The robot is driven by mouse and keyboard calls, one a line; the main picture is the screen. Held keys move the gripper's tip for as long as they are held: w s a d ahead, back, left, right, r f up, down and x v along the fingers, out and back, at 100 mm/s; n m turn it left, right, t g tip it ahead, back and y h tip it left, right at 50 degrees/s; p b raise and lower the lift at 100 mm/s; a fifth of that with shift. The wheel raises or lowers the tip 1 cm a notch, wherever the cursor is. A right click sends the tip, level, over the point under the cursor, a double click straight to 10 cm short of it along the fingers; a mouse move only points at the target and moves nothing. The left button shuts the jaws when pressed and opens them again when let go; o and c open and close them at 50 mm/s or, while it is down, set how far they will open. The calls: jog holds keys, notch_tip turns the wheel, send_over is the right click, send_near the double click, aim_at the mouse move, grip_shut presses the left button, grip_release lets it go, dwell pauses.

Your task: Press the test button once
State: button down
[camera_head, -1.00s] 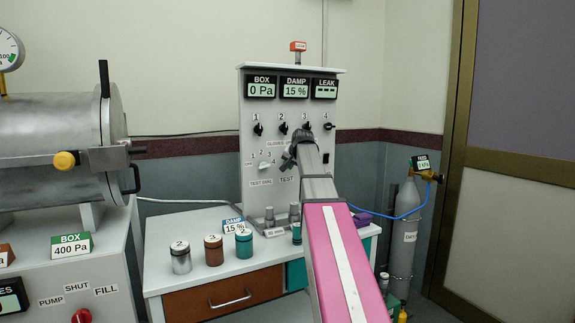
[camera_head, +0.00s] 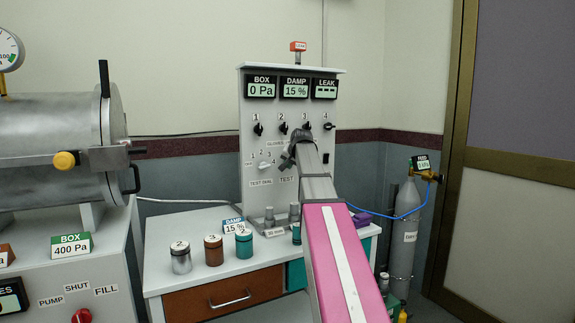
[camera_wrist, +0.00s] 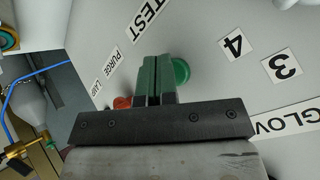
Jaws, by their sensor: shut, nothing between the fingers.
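The white panel (camera_head: 258,133) stands on the bench and carries a TEST label (camera_head: 286,180). The wrist view shows that TEST label (camera_wrist: 149,19) rotated. A round green button (camera_wrist: 182,70) shows just right of my fingers and is partly hidden by them; it appears to be the test button. My gripper (camera_wrist: 151,65) is shut and empty, its green fingertips pointing at the panel. Whether they touch the button or panel cannot be told. In the head view my gripper (camera_head: 287,161) is in front of the panel and my arm hides the button.
The panel displays read BOX 0 Pa, DAMP 15 %, and dashes under LEAK (camera_head: 325,91). Black knobs (camera_head: 283,129) sit above my gripper. A red-orange button (camera_wrist: 122,102) lies left of my fingers. Several jars (camera_head: 213,250) stand on the bench below. A gas cylinder (camera_head: 403,245) is at right.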

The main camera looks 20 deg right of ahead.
jog(key=shift+w, duration=0.4)
dwell(0.3)
jog(key=shift+s, duration=0.15)
jog(key=shift+s+d, duration=0.1)
jog(key=shift+s, duration=0.6)
jog(key=shift+s+d, duration=0.25)
jog(key=shift+s, duration=1)
jog(key=shift+s+d, duration=0.2)
jog(key=shift+s, duration=1)
